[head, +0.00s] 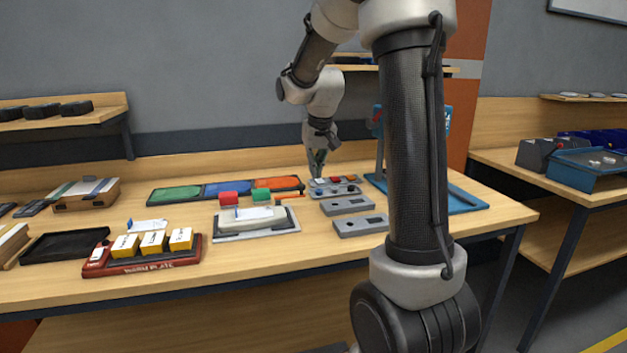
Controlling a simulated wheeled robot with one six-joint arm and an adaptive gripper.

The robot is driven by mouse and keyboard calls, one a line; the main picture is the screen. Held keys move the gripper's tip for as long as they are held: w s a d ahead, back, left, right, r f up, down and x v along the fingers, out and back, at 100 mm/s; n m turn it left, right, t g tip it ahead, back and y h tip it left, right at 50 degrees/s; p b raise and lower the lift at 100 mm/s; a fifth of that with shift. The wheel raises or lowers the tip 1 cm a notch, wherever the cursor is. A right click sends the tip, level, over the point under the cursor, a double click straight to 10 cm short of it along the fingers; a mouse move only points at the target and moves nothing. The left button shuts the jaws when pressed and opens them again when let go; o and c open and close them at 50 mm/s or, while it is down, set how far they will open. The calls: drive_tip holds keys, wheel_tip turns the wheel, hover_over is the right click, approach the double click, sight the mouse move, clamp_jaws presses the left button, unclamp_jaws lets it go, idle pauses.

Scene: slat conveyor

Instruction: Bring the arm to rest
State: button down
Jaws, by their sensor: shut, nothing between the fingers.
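My gripper (317,166) shows in the head view at the back of the wooden workbench (320,262), pointing down. Its fingers are together and hold nothing.
Grey plates (347,206) lie in front of the gripper. A red rack with yellow boxes (142,266), a black tray (62,246) and a blue stand (462,204) are on the bench. A second bench (546,182) stands right.

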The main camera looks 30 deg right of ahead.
drive_tip(key=s+a+r+n, duration=0.1)
drive_tip(key=s+a, duration=0.2)
drive_tip(key=s, duration=0.6)
drive_tip(key=s+a+r+n, duration=0.1)
drive_tip(key=s+a, duration=0.1)
drive_tip(key=s, duration=0.8)
drive_tip(key=s+a+r+n+y, duration=0.1)
drive_tip(key=s+a+r, duration=0.1)
drive_tip(key=s, duration=0.7)
drive_tip(key=shift+s+a+t, duration=0.4)
drive_tip(key=shift+a, duration=0.45)
